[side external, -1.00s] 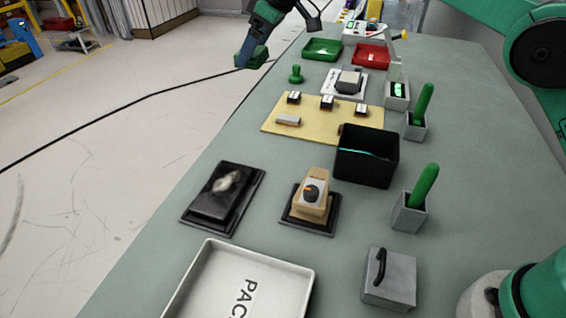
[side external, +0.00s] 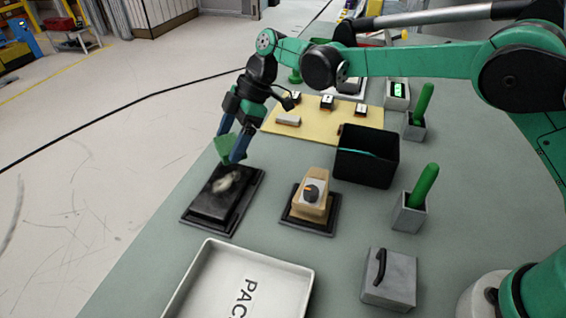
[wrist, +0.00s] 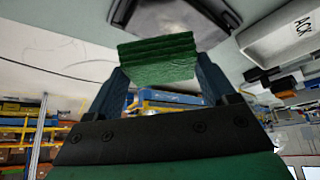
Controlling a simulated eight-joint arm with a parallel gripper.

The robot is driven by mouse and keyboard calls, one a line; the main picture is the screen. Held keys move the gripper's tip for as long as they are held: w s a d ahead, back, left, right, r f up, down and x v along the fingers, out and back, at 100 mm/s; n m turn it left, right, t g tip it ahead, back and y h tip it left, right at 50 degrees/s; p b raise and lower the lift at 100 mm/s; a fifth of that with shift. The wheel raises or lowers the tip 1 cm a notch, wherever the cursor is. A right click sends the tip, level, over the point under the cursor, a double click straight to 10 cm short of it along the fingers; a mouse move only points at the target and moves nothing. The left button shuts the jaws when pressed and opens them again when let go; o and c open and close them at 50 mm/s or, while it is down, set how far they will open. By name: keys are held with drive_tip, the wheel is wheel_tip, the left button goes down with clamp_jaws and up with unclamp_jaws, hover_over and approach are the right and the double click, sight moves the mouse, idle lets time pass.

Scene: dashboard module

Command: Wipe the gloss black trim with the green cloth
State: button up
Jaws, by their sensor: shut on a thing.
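My gripper (side external: 236,150) is shut on the green cloth (side external: 224,147), a folded pad that also shows between the fingers in the wrist view (wrist: 158,58). The gloss black trim (side external: 216,196) lies on a dark base at the left edge of the table, with a pale smudge (side external: 227,181) on its top. The cloth is at the far end of the trim, just above it or touching it; I cannot tell which. In the wrist view the trim (wrist: 180,14) is partly hidden behind the cloth.
A white tray (side external: 313,272) lies nearer the camera. A black bin (side external: 366,168) and a yellow mat (side external: 272,128) with small parts are farther back. My arm spans above the table's far part.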

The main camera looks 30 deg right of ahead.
sight(237, 169)
drive_tip(key=shift+f, duration=1.6)
drive_tip(key=shift+s+a+f, duration=0.2)
drive_tip(key=shift+f, duration=0.55)
drive_tip(key=shift+s+a, duration=2.25)
drive_tip(key=shift+w+d, duration=2.5)
drive_tip(key=shift+r, duration=4)
